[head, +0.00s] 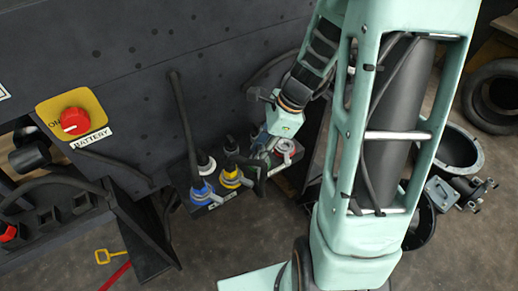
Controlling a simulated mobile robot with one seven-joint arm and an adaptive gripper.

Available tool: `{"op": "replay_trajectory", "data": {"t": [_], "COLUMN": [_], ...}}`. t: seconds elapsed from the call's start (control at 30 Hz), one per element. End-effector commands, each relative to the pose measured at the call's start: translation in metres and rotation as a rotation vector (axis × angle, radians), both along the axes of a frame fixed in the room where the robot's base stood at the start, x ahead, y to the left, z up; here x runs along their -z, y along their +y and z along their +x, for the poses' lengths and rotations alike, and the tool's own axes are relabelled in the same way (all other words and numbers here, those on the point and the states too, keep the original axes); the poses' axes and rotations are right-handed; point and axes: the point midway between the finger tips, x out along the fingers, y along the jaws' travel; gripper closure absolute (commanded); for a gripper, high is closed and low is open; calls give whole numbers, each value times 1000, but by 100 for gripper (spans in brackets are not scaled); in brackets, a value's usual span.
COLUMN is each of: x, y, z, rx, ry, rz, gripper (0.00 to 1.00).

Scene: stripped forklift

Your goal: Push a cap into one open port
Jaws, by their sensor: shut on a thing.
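My gripper (262,149) points down over the back right part of a dark block (212,203) that bears several coloured fittings. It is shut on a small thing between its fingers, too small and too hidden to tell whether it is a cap. A blue fitting (200,188) and a yellow fitting (231,177) with grey levers stand at the block's front. Black and white tops stand behind the blue and yellow ones. Which port is open cannot be told.
The dark forklift panel (120,75) rises behind, with a red battery switch (74,121) on a yellow plate. A black cable (185,125) runs down to the block. Metal drums and a tyre (497,98) stand at right. A yellow key-like thing (108,256) lies at lower left.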

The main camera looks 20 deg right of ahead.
Motion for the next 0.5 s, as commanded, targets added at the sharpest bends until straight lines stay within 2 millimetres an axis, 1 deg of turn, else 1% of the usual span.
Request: {"op": "replay_trajectory", "data": {"t": [0.03,0.07,0.2,0.23,0.5], "x": [-1,-1,-1,-1,-1], "y": [0,0,0,0,0], "z": [0,0,0,0,0], "rx": [0,0,0,0,0], "ry": [-1,-1,-1,-1,-1], "rz": [0,0,0,0,0], "gripper": [92,70,55,53,53]}}
